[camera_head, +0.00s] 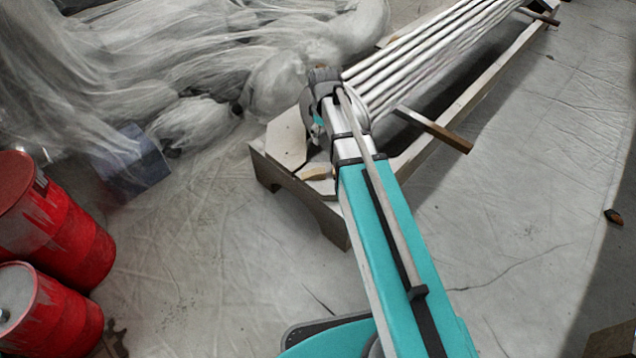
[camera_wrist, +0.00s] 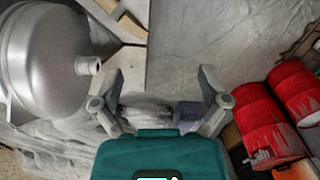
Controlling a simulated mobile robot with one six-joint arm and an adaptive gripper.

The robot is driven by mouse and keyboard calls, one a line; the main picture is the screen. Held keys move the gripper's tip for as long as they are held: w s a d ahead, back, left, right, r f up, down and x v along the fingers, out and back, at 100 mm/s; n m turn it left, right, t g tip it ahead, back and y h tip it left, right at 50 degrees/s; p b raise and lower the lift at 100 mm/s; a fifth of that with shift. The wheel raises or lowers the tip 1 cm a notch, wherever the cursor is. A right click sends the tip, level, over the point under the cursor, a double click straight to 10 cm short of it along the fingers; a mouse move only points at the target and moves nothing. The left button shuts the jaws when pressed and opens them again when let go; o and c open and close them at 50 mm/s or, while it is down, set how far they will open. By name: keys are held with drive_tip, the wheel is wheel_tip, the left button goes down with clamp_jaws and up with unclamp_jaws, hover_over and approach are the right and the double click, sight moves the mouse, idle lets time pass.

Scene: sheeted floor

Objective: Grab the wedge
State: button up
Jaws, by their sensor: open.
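A small tan wooden wedge (camera_head: 313,174) lies on the near end of a low wooden stand, just left of my arm in the head view. In the wrist view a tan wooden piece, which looks like the wedge (camera_wrist: 131,24), shows at the top, left of centre, on pale boards. My gripper (camera_wrist: 162,78) is open, with nothing between its fingers. The wooden piece appears beyond the left fingertip, apart from it. In the head view my arm hides most of the gripper.
Long silver pipes (camera_head: 430,50) lie along the wooden stand (camera_head: 300,199). A silver rounded vessel (camera_wrist: 45,60) with a short spout is close on the left in the wrist view. Red drums (camera_head: 65,235) and plastic-wrapped heaps (camera_head: 200,60) stand left.

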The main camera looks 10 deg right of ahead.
drive_tip(key=w+f+n+b, duration=0.3)
drive_tip(key=w+f+b, duration=0.3)
drive_tip(key=f+b, duration=0.3)
drive_tip(key=w+f+n+b, duration=0.4)
drive_tip(key=w+f+b, duration=0.3)
drive_tip(key=f+b, duration=0.2)
drive_tip(key=shift+f+n, duration=0.3)
drive_tip(key=shift+f, duration=0.5)
drive_tip(key=b, duration=0.9)
hover_over(316, 170)
drive_tip(key=f, duration=0.8)
drive_tip(key=shift+s+f, duration=0.2)
drive_tip(key=shift+f, duration=0.05)
drive_tip(key=shift+w+f+b, duration=0.1)
drive_tip(key=shift+f+b, duration=2.3)
drive_tip(key=shift+f, duration=0.2)
drive_tip(key=shift+c, duration=0.2)
